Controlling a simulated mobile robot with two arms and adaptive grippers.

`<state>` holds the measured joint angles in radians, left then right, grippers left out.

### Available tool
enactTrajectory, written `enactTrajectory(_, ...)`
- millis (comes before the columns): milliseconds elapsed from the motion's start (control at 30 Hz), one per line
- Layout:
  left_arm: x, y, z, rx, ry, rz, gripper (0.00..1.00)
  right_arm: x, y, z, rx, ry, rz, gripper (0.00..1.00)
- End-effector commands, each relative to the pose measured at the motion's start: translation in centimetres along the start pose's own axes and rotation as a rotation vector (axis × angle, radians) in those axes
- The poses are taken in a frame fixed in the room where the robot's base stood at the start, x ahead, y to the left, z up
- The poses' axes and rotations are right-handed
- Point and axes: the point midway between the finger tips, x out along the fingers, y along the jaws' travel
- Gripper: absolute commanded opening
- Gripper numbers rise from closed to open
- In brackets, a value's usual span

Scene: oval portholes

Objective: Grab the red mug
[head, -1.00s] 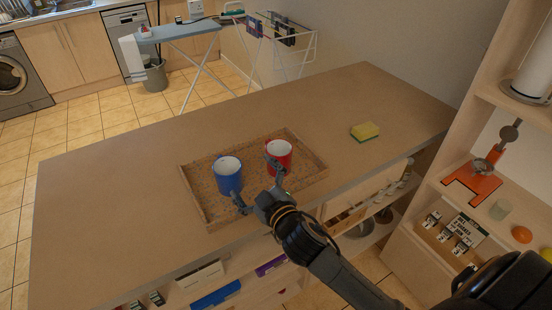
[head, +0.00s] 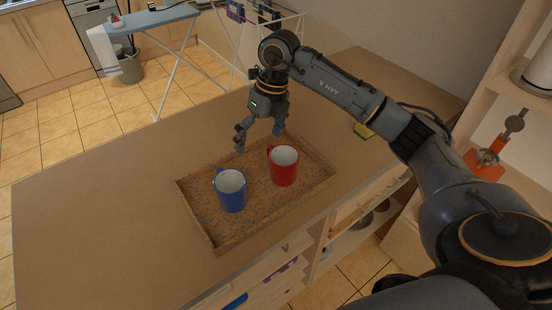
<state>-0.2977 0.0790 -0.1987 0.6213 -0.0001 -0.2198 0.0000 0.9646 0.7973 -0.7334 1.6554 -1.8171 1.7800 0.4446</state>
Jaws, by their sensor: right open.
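The red mug (head: 284,171) stands upright on the right part of a shallow tray (head: 215,241) on the counter. Its handle points to the upper left. A blue mug (head: 231,196) stands upright to its left on the same tray. My right gripper (head: 258,139) is open and empty, pointing down above the tray's far edge, behind the red mug and apart from it in the picture. My left gripper is out of view.
The wooden counter (head: 110,205) is clear to the left of the tray. A yellow sponge (head: 364,131) is partly hidden behind my right arm. Shelves with several items stand at the right.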

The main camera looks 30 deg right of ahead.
Motion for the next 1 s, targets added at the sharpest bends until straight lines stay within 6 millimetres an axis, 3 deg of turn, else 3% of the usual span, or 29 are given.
enactTrajectory(33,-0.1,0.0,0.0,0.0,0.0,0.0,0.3,-1.3,-2.0,-0.3,0.03,0.023,-0.076,1.0)
enactTrajectory(100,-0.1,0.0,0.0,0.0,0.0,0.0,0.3,-2.6,-4.1,-1.0,0.065,0.054,-0.155,1.0)
enactTrajectory(233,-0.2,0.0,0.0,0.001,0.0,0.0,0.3,-3.2,-5.7,-1.6,0.096,0.082,-0.216,1.0)
enactTrajectory(600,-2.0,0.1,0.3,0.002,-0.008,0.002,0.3,3.0,-7.0,-2.3,0.096,0.087,-0.215,1.0)
enactTrajectory(833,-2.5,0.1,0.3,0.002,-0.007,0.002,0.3,4.9,-7.5,-2.5,0.096,0.083,-0.215,1.0)
enactTrajectory(1000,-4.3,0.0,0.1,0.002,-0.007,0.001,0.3,6.6,-8.2,-2.9,0.097,0.087,-0.213,1.0)
